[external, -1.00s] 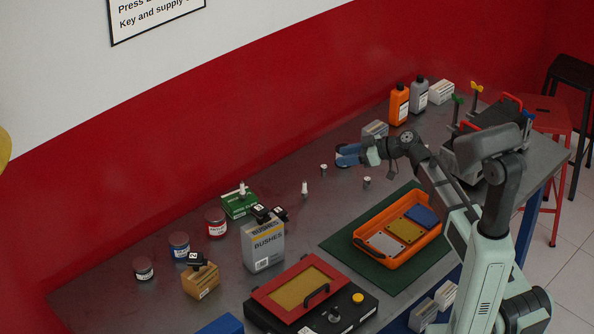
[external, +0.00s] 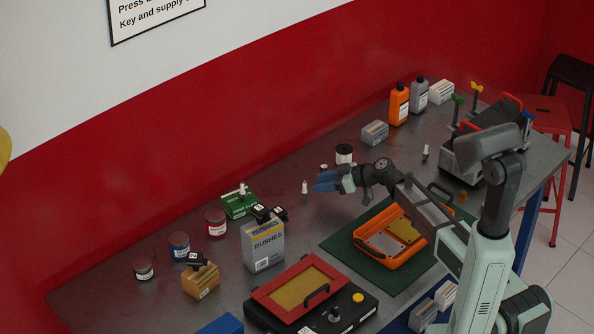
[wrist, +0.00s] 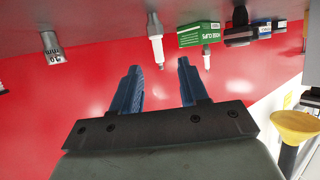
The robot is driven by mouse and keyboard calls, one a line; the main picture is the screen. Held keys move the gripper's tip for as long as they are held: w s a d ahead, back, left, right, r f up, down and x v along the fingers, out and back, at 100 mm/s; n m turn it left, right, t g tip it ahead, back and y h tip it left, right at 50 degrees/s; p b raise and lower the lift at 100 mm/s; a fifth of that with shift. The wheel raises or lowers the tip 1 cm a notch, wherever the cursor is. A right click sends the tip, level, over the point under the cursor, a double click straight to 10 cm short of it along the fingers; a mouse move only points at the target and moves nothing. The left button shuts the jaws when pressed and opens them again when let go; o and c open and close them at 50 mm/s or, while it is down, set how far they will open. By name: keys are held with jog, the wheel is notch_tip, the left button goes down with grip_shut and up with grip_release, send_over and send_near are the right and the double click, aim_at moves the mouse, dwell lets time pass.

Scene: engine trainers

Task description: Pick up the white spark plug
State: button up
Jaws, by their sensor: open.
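A white spark plug (external: 304,188) stands upright on the grey bench, just left of my fingertips. The wrist view shows this plug (wrist: 156,42) in line with the gap between my fingers. My gripper (external: 315,182) is open and empty, its blue fingers pointing left toward the plug; they also show in the wrist view (wrist: 158,66). I cannot tell if the fingers reach around the plug. A second white plug (external: 242,188) is at the green box (external: 240,206), and another (external: 425,152) stands to the right, behind my arm.
A metal socket (wrist: 52,47) stands near my fingers. A white-sided round container (external: 344,153) is behind my gripper. The BUSHES box (external: 263,246) is to the front left. An orange tray (external: 378,260) lies on a green mat (external: 340,244) below my arm. Bare bench surrounds the plug.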

aim_at(305, 183)
jog(key=shift+x, duration=3.35)
jog(key=shift+r, duration=0.1)
grip_shut()
